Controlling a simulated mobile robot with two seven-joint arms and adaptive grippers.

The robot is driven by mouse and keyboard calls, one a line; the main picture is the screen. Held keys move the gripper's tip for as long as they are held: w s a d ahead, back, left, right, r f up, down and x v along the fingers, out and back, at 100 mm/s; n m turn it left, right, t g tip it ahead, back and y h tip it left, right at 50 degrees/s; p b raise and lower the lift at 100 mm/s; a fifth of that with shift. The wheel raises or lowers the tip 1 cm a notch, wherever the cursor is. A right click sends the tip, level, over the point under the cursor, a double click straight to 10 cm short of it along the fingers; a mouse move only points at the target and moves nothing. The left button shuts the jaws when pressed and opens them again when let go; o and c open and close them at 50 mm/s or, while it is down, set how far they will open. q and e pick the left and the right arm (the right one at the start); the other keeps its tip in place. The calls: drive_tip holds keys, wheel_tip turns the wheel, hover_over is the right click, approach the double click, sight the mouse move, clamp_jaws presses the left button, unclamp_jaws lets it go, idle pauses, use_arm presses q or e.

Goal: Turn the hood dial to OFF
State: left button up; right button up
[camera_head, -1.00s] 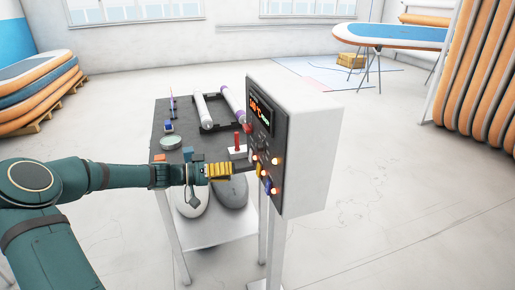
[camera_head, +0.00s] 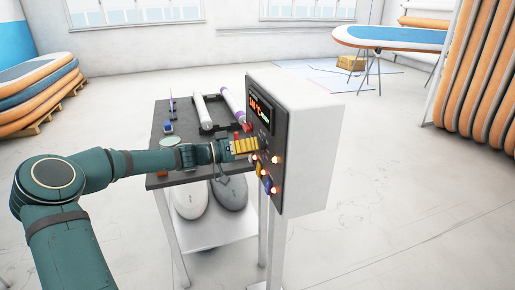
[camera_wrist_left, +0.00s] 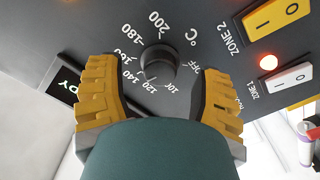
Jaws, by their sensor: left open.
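The hood dial (camera_wrist_left: 158,62) is a round black knob on a dark panel, ringed by white temperature marks from OFF up to 200 °C. I cannot make out a pointer on it. My left gripper (camera_wrist_left: 158,75) is open, its yellow ribbed fingers on either side of the dial with gaps visible. In the head view my left gripper (camera_head: 246,146) is at the front of the control box (camera_head: 312,150), level with the middle of its panel, and hides the dial there. My right gripper is not in view.
Zone switches (camera_wrist_left: 278,20), yellow and white, sit beside the dial with a lit red lamp (camera_wrist_left: 268,62). A display (camera_head: 261,112) glows above the gripper. A dark cart (camera_head: 185,178) with rollers (camera_head: 203,110) stands behind my arm. Open floor lies right of the box.

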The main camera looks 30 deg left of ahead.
use_arm(q)
drive_tip(key=shift+x, duration=0.85)
drive_tip(key=shift+o, duration=0.2)
clamp_jaws()
